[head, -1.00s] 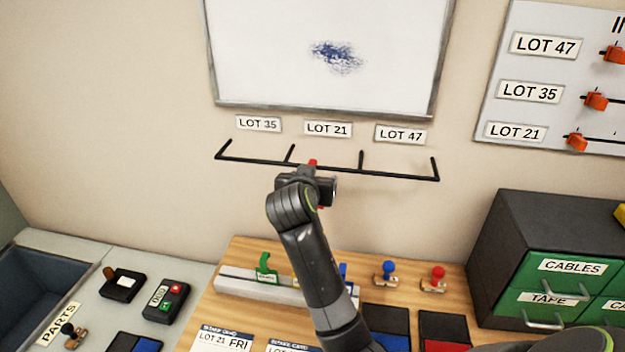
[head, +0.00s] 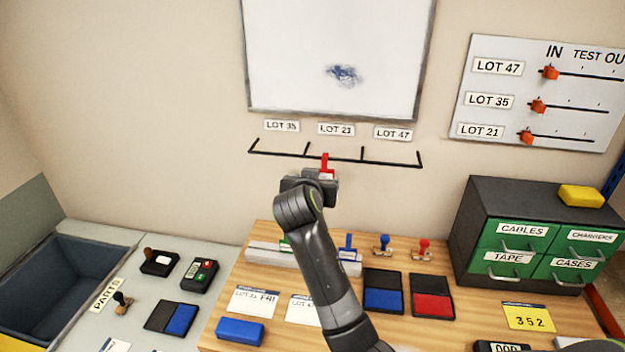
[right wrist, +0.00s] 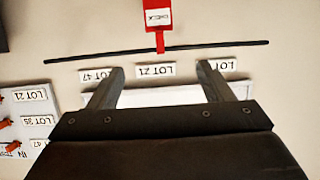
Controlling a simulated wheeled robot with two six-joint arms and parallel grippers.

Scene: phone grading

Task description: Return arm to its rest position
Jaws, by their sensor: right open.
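My right arm rises from the bottom of the head view, with its right gripper (head: 318,181) just below the black wall rail (head: 290,152). A red tag (head: 325,160) hangs on the rail under the LOT 21 label (head: 336,130). In the right wrist view the picture is upside down, and the right gripper (right wrist: 160,66) has its two fingers wide apart with nothing between them. The red tag (right wrist: 157,16) hangs from the rail (right wrist: 215,45) there, clear of the fingers. My left gripper is not in view.
A wooden desk (head: 258,318) lies below, with stamps, ink pads and cards. A cabinet with green drawers (head: 522,236) stands at the right, a yellow block (head: 581,196) on top. A whiteboard (head: 290,60) and a slider board (head: 500,100) hang on the wall. A grey bin (head: 62,285) is at left.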

